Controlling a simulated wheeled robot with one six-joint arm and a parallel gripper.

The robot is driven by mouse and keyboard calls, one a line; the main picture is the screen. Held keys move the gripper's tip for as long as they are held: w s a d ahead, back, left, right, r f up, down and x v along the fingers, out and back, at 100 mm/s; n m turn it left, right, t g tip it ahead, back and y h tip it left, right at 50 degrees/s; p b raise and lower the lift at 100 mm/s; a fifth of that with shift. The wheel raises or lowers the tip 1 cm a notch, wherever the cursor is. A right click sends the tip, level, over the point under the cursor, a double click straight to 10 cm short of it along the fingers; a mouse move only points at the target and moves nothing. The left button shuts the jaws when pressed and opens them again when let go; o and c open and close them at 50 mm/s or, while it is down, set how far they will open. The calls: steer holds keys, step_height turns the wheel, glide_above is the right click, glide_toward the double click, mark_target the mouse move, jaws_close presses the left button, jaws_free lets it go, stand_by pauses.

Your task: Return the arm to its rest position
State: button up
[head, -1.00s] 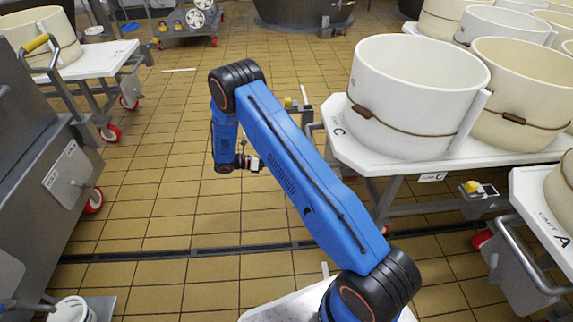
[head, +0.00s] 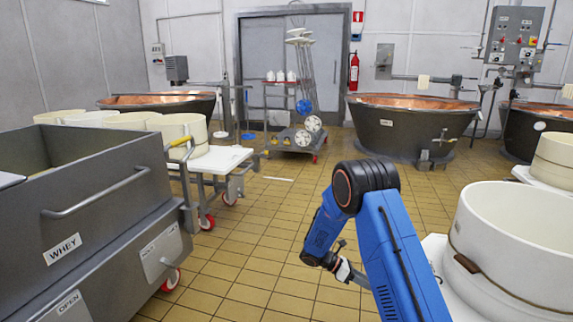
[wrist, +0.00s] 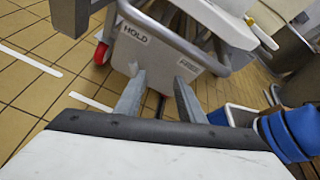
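My blue arm (head: 395,255) is bent, with its elbow raised and its forearm hanging down over the tiled floor. My gripper (head: 348,272) shows small at the end of the forearm in the head view, where its fingers are too small to read. In the wrist view my gripper (wrist: 158,82) has two grey fingers standing apart with nothing between them. A grey plate marked HOLD and FREE (wrist: 150,52) is behind the fingers on a cart with a red wheel. I cannot tell the gap between the fingers and that plate.
A white vat-shaped mould (head: 520,240) stands close on the right of my arm. The grey WHEY bin (head: 110,205) and a white-topped cart (head: 222,158) are on the left. Copper vats (head: 410,125) stand at the back. Tiled floor (head: 265,215) is clear in the middle.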

steer(key=s+d+r+m+t+y, duration=0.1)
steer(key=s+r+m+y, duration=0.35)
steer(key=s+r, duration=0.55)
steer(key=s+r+m+t+y, duration=0.1)
steer(key=s+r+m+y, duration=0.2)
steer(key=s+r+m, duration=0.7)
steer(key=s+a+r+m+t+y, duration=0.2)
steer(key=s+r, duration=0.3)
steer(key=s, duration=0.5)
steer(key=s+a+r+m+t+y, duration=0.2)
steer(key=s+r+t+y, duration=0.1)
steer(key=s, duration=0.7)
steer(key=shift+r+t, duration=0.9)
steer(key=shift+r, duration=0.1)
steer(key=shift+a+m, duration=0.1)
steer(key=shift+m, duration=0.15)
